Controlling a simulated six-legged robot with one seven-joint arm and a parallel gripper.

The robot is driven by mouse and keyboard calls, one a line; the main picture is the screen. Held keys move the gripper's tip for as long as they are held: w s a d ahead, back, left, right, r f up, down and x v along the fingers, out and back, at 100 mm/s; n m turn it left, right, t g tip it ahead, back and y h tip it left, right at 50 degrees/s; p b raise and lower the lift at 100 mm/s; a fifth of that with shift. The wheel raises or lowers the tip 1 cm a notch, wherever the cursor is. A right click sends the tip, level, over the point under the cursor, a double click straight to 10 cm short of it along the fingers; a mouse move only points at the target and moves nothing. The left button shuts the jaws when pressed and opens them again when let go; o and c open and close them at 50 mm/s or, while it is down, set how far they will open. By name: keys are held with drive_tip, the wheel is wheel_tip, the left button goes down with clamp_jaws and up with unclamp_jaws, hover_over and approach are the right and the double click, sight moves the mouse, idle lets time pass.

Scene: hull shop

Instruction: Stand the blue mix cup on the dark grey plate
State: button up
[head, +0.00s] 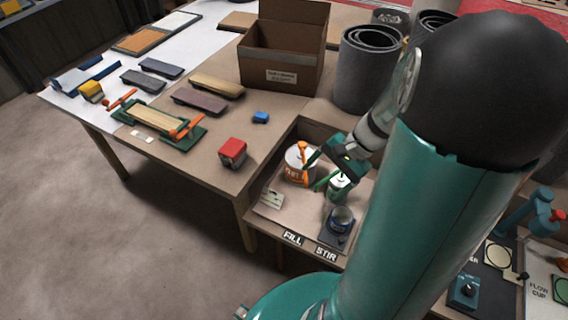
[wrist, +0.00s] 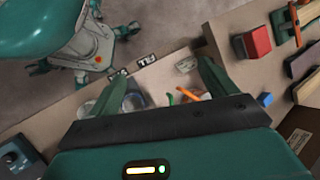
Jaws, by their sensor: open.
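The blue mix cup (head: 342,217) looks grey-blue and open-topped in the head view. It appears upright on the dark grey plate (head: 330,239), at the front right of the recessed tray beside the STIR label. My gripper (head: 313,175) is above the tray, behind and left of the cup, with its green fingers apart and nothing seen between them. In the wrist view my gripper (wrist: 163,66) has its fingers spread wide.
A white tin with an orange label (head: 298,172) and a green-marked tin (head: 339,188) stand close by my gripper in the tray. A red block (head: 232,152) and a small blue block (head: 261,117) sit on the bench. A cardboard box (head: 282,52) stands behind.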

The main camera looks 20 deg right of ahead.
drive_tip(key=s+a+r+n+t+h, duration=0.2)
drive_tip(key=a+r+n+h, duration=0.1)
drive_tip(key=a+r+n, duration=0.3)
drive_tip(key=s+a+r+n+t+h, duration=0.2)
drive_tip(key=a+r+n, duration=0.4)
drive_tip(key=r, duration=0.4)
drive_tip(key=shift+s+a+r+n+h, duration=0.25)
drive_tip(key=shift+s+a+n+h, duration=0.1)
drive_tip(key=shift+a+h, duration=0.35)
